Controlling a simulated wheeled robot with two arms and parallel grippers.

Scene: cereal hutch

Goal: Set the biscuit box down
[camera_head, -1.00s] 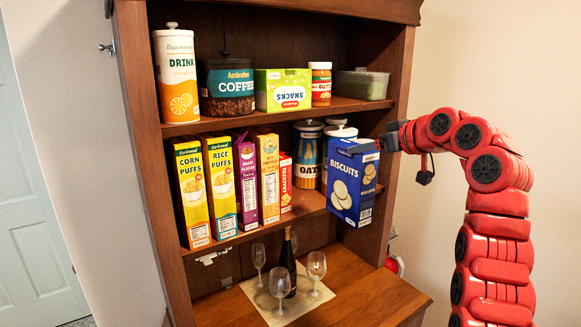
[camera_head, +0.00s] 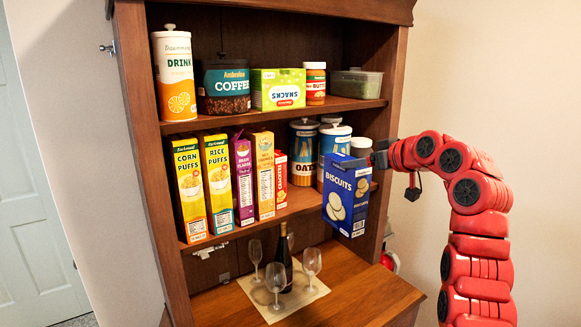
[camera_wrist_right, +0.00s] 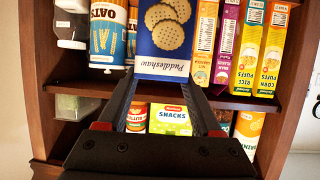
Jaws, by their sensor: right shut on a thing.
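The blue biscuit box (camera_head: 340,203) is upright and slightly tilted in the head view, in front of the right end of the middle shelf (camera_head: 300,207). Its lower part overlaps the shelf's front edge in the picture, and I cannot tell whether it touches. My right gripper (camera_head: 378,159) is shut on the box near its top, coming from the right. In the right wrist view, the box (camera_wrist_right: 165,30) shows upside down beyond the fingers of my right gripper (camera_wrist_right: 163,82). My left gripper is not in view.
On the middle shelf, a red crackers box (camera_head: 281,182) and several cereal boxes stand left, with an oats canister (camera_head: 304,158) and another canister behind. Several wine glasses and a bottle (camera_head: 283,262) stand below on a mat. The counter's right part (camera_head: 365,295) is clear.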

